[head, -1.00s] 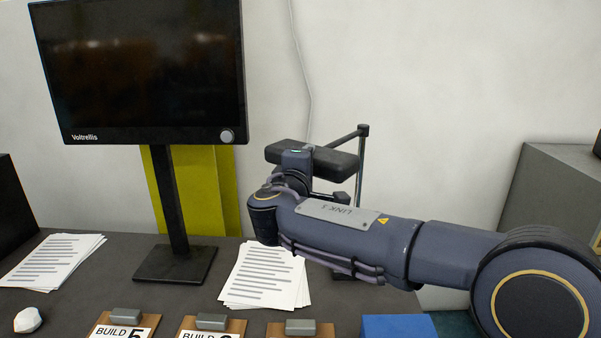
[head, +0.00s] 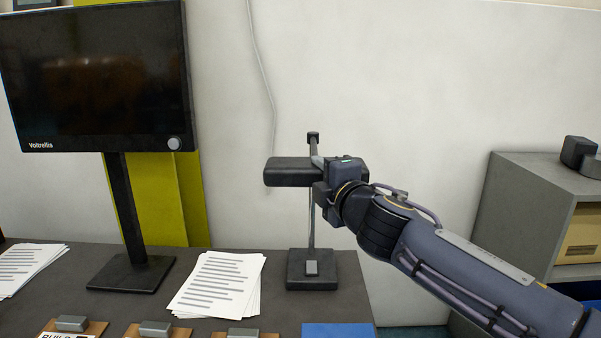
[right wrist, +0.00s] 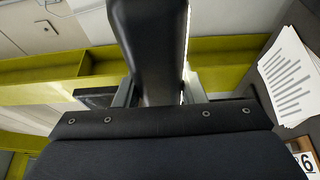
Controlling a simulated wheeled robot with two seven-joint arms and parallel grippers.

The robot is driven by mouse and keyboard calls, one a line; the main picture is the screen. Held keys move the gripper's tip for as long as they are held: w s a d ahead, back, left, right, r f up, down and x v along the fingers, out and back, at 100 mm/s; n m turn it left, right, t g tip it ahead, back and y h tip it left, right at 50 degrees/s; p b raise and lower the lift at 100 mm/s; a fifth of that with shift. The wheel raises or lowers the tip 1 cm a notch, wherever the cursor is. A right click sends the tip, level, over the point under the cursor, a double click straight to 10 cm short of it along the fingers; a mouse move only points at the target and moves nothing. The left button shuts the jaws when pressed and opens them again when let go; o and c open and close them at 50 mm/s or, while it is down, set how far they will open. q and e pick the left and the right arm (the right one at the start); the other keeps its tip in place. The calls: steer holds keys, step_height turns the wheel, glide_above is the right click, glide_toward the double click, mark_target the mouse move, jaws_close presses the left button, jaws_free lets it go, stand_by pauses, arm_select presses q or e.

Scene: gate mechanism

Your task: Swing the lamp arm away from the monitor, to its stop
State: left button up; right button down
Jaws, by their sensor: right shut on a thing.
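The desk lamp stands to the right of the monitor (head: 95,75). Its base (head: 312,283) rests on the desk and its thin post (head: 311,225) is upright. The lamp arm (head: 314,150) looks foreshortened, coming from the post top toward me. The dark, bar-shaped lamp head (head: 287,172) hangs at its end, clear of the monitor's right edge. My right gripper (head: 322,187) is at the right part of the head. In the right wrist view, my right gripper (right wrist: 158,92) is shut on the lamp head (right wrist: 150,40), with a finger on each side. My left gripper is not in view.
A paper stack (head: 218,283) lies left of the lamp base. Clipboards (head: 155,330) and a blue item (head: 338,331) line the desk's front. A grey cabinet (head: 520,200) stands at the right. The wall space between lamp and cabinet is free, apart from my right arm.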

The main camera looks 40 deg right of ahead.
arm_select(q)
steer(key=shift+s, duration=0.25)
arm_select(e)
steer(key=shift+d, duration=0.15)
steer(key=c, duration=1.3)
jaws_free()
steer(key=shift+s, duration=0.1)
steer(key=o, duration=0.4)
steer(key=shift+s+d, duration=0.1)
steer(key=shift+d, duration=0.05)
